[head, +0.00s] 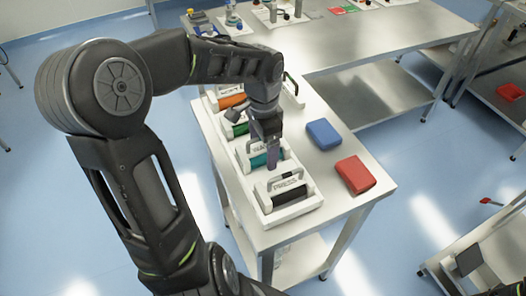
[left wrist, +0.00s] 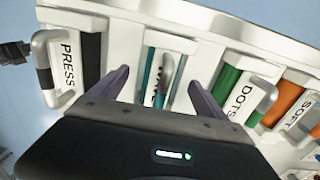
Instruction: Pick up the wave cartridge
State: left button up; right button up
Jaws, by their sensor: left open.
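The teal cartridge, apparently the wave one, (head: 258,161) lies in a white rack (head: 262,213) on the metal table. In the left wrist view the teal cartridge (left wrist: 152,77) is between the fingers, with its grey handle toward me and its label mostly hidden. My left gripper (head: 271,155) is open, pointing down over it. Its fingers (left wrist: 158,80) are on either side of the cartridge; I cannot tell whether they touch it. My right gripper is not in view.
The black PRESS cartridge (head: 288,193) is beside the teal one; the green DOTS (left wrist: 230,92) and orange SOFT (left wrist: 288,103) cartridges are on the other side. A blue block (head: 323,134) and a red block (head: 355,174) lie right of the rack. A second table (head: 370,40) stands behind.

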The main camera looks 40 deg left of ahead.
pick_arm(q)
jog(key=shift+f, duration=0.35)
dwell(0.3)
grip_shut()
dwell(0.8)
